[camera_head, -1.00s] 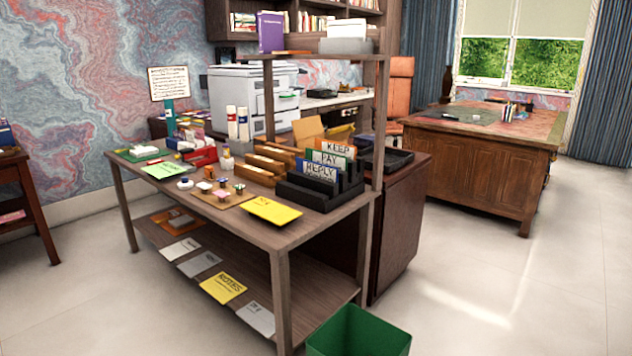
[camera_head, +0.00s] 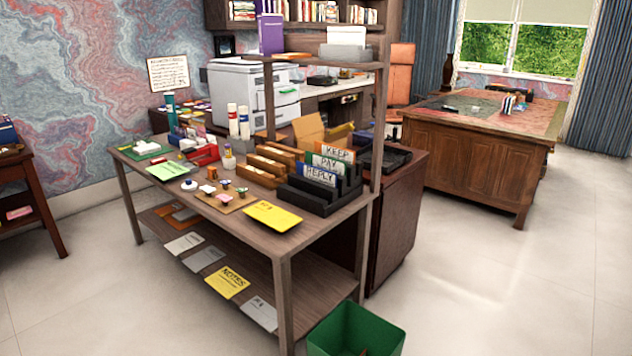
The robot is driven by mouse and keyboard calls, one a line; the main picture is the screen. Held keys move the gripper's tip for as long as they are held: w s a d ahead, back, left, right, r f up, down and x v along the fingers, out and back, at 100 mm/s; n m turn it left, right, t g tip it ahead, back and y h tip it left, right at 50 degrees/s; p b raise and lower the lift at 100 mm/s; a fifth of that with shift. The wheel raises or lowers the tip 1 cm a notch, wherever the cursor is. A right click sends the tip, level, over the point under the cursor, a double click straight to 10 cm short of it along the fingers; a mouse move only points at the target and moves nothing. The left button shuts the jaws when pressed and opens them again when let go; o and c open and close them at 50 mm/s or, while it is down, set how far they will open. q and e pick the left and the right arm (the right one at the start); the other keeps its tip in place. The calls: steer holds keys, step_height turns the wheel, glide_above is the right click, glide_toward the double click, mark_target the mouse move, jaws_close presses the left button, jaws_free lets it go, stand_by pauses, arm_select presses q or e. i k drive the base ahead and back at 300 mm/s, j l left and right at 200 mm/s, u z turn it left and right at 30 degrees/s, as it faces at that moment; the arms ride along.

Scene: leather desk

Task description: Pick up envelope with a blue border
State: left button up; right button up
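I cannot make out an envelope with a blue border in the head view. A black sorter (camera_head: 318,197) on the near table holds cards reading KEEP, PAY and REPLY; the REPLY card (camera_head: 318,174) is blue. Far off, the leather-topped desk (camera_head: 475,167) carries a small upright holder (camera_head: 512,103) with items in it, too small to tell apart. Neither of my grippers is in view.
The near wooden table (camera_head: 240,222) has stamps, a yellow pad (camera_head: 272,215) and wooden trays on top, papers on its lower shelf. A green bin (camera_head: 355,332) stands at its front corner. The floor (camera_head: 480,285) at right is clear.

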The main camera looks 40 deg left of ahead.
mark_target(319, 175)
steer(key=j+z, duration=0.15)
steer(key=z, duration=0.25)
steer(key=j+z, duration=0.5)
steer(key=j, duration=0.9)
steer(key=k+j+z, duration=0.15)
steer(key=j, duration=0.8)
steer(key=k+j+z, duration=0.15)
steer(key=j, duration=0.3)
steer(key=k+j, duration=0.1)
steer(key=j, duration=0.35)
steer(key=k+j, duration=0.1)
steer(key=j, duration=0.8)
steer(key=k+j, duration=0.15)
steer(key=j, duration=0.3)
